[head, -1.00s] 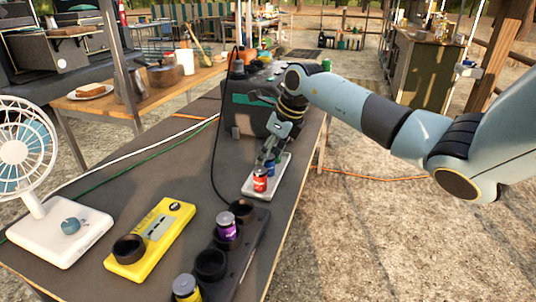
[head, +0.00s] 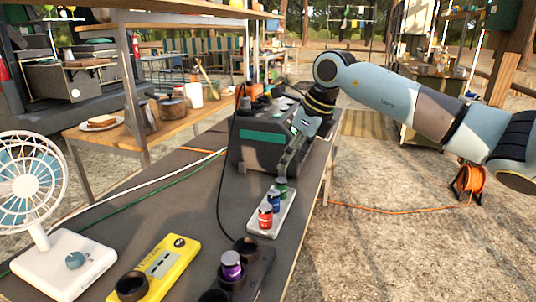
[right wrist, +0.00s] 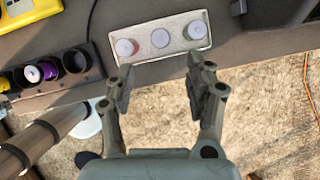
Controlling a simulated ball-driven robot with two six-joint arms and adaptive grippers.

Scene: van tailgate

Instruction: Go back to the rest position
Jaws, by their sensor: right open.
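My right gripper (head: 286,170) is open and empty in the head view, just beyond the far end of a pale tray (head: 254,228). In the right wrist view the open jaws (right wrist: 158,78) show below the tray (right wrist: 143,33), with nothing between them. A red cell (head: 265,216), a blue cell (head: 273,201) and a green cell (head: 281,188) stand upright in a row on the tray. From above, their pale tops show in the right wrist view. My left gripper is not in view.
A black holder (right wrist: 90,50) holds a purple cell (head: 231,265) and has an empty socket. A yellow tester (head: 160,266) and white fan (head: 65,265) stand left. A dark power box (head: 255,140) stands behind the tray. Open ground lies right of the table.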

